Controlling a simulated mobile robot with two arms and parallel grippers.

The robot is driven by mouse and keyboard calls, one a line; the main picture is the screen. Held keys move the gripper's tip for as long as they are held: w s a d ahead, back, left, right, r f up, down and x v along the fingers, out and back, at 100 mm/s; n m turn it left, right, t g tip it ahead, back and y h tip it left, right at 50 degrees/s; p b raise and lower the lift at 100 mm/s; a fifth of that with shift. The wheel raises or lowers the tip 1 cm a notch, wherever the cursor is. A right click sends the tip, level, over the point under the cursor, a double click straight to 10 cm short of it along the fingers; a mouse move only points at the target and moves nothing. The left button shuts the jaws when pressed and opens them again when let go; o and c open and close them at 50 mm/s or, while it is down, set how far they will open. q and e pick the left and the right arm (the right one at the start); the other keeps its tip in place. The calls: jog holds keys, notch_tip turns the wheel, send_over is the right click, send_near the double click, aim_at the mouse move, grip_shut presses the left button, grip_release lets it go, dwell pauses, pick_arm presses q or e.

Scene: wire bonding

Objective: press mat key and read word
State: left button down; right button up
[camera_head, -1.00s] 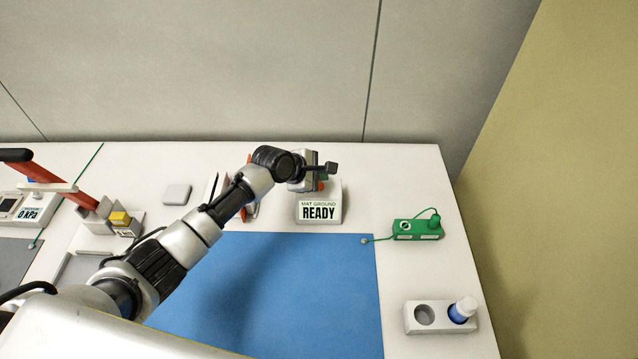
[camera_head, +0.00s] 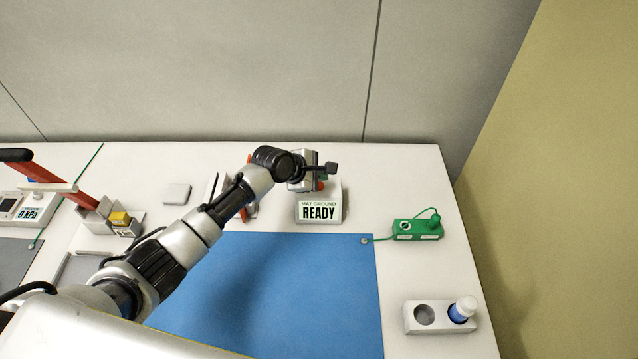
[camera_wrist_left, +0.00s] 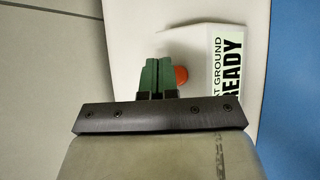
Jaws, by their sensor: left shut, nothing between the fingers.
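The mat ground tester (camera_head: 318,211) is a pale box at the back of the bench, behind the blue mat. Its label reads "MAT GROUND READY"; it also shows in the left wrist view (camera_wrist_left: 222,65), turned sideways. A red-orange key (camera_wrist_left: 181,75) sits beside my left gripper's fingertips in the left wrist view. My left gripper (camera_head: 321,185) is over the tester, mostly hidden by its own wrist in the head view. Its green fingers (camera_wrist_left: 158,75) are shut and empty. I cannot tell whether they touch the key. My right gripper is not in view.
The blue mat (camera_head: 290,290) is bare and joined by a green cord to a green box (camera_head: 418,229) at right. A holder (camera_head: 412,328) with a white-capped bottle (camera_head: 462,309) stands front right. A red-handled device (camera_head: 75,195) is at left. A wall closes the back.

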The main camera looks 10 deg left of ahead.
pick_arm(q)
jog(key=shift+f, duration=0.2)
jog(key=shift+f, duration=0.15)
jog(key=shift+f, duration=0.6)
dwell(0.8)
jog(key=shift+r, duration=0.1)
jog(key=shift+r+p, duration=0.85)
jog(key=shift+p, duration=0.3)
notch_tip(320, 180, up, 5)
jog(key=p, duration=0.5)
jog(key=shift+p, duration=0.4)
